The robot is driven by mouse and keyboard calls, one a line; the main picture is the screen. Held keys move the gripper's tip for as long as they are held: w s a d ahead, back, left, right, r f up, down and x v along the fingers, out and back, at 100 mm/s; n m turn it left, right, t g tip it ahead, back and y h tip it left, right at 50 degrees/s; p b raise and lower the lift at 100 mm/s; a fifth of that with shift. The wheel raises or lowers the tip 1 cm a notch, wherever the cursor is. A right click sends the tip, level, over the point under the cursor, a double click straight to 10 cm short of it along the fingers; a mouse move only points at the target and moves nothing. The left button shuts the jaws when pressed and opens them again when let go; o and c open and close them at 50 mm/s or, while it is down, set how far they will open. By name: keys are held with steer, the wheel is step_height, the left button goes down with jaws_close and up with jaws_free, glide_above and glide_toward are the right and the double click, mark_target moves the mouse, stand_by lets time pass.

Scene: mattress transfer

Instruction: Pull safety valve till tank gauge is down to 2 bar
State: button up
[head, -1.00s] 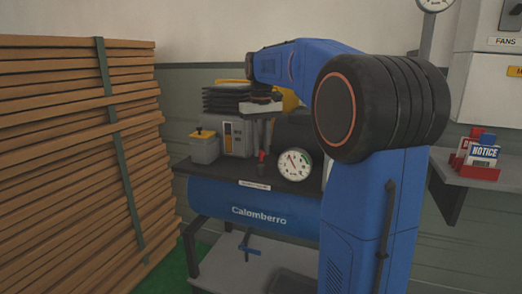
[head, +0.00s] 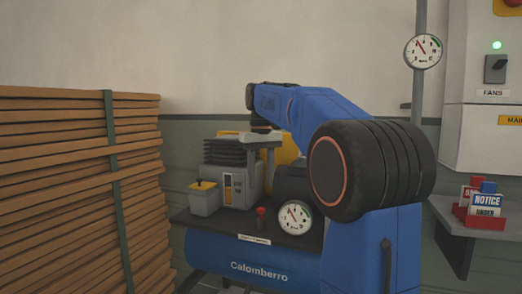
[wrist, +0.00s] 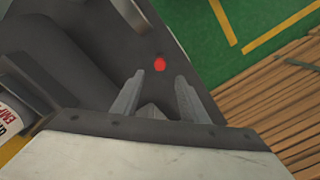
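The safety valve's red knob (head: 261,211) stands on the dark top of the blue Calomberro tank (head: 225,256), left of the round white tank gauge (head: 295,217). The gauge needle tilts to the upper left; its numbers are too small to read. My gripper (head: 261,184) points down above the knob in the head view. In the wrist view, my gripper (wrist: 160,77) has two grey fingers apart with nothing between them. The red knob (wrist: 160,64) shows just past the gap between the fingertips. It is not held.
A grey compressor unit (head: 233,183) stands on the tank top behind the knob. A strapped plank stack (head: 70,200) is at left. A wall gauge (head: 423,51), a FANS switch box (head: 490,70) and a shelf with notice tags (head: 485,205) are at right.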

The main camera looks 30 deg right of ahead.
step_height(320, 180, up, 10)
stand_by(0.4)
steer(key=shift+r, duration=0.1)
steer(key=s+a+f+t, duration=0.1)
steer(key=s+a+f, duration=0.4)
steer(key=s+f, duration=0.25)
steer(key=s+a+f+t, duration=0.2)
steer(key=s+a+f, duration=0.3)
steer(key=s+f, duration=0.25)
steer(key=s+a+f+t, duration=0.1)
steer(key=s+a+f, duration=0.1)
steer(key=s+f, duration=0.5)
steer(key=s+a+f+n, duration=0.1)
steer(key=s+a+f, duration=0.1)
steer(key=s+f, duration=0.6)
step_height(320, 180, down, 7)
steer(key=shift+s+a+r+t, duration=0.1)
steer(key=shift+s+a+t, duration=0.05)
steer(key=shift+a+t, duration=0.25)
